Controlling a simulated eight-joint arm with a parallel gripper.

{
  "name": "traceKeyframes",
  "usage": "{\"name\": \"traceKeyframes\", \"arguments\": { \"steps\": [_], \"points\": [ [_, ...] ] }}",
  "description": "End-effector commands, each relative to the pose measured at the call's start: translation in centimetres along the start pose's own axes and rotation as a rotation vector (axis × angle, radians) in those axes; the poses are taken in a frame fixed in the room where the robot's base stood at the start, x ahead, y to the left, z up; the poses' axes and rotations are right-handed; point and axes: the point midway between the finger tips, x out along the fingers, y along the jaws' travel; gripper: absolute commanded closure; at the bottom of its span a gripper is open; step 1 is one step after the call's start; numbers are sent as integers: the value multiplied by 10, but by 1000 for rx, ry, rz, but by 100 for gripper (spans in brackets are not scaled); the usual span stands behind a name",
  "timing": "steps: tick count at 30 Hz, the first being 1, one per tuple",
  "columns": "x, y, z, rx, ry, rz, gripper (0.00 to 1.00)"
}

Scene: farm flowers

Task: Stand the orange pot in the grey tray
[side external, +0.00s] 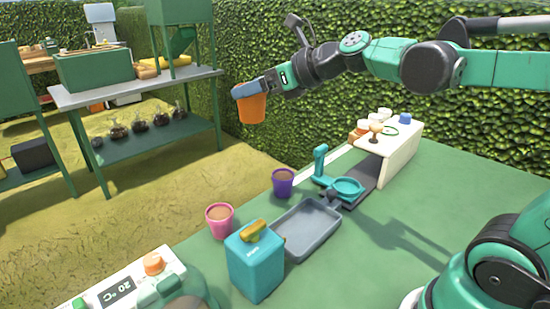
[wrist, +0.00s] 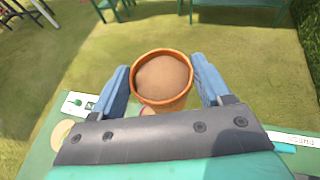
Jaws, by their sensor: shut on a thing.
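My gripper (side external: 249,90) is shut on the orange pot (side external: 252,108) and holds it high in the air, beyond the far edge of the green table. In the wrist view the orange pot (wrist: 162,78), filled with brown soil, sits between the two blue fingers of my gripper (wrist: 163,85). The pot looks roughly upright. The grey tray (side external: 305,229) lies on the green table, well below and to the right of the pot in the side view. Its visible floor is empty.
A pink pot (side external: 219,220) and a purple pot (side external: 283,182) stand beside the tray. A teal box (side external: 255,265) with a yellow top stands at its near left. A teal scoop-like thing (side external: 347,188) and a white stand (side external: 400,155) are behind it.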

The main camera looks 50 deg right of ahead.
Motion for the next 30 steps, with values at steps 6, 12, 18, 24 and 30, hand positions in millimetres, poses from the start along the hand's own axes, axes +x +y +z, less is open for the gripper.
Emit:
{"name": "traceKeyframes", "arguments": {
  "steps": [6, 12, 18, 24, 30],
  "points": [
    [12, -11, -30, -42, -1, 105, 94],
    [16, -23, -85, -139, -4, 339, 94],
    [-4, -26, -138, -247, -5, 595, 94],
    [-28, -22, -171, -317, -4, 766, 94],
    [-34, -20, -185, -337, -3, 814, 94]
  ]
}}
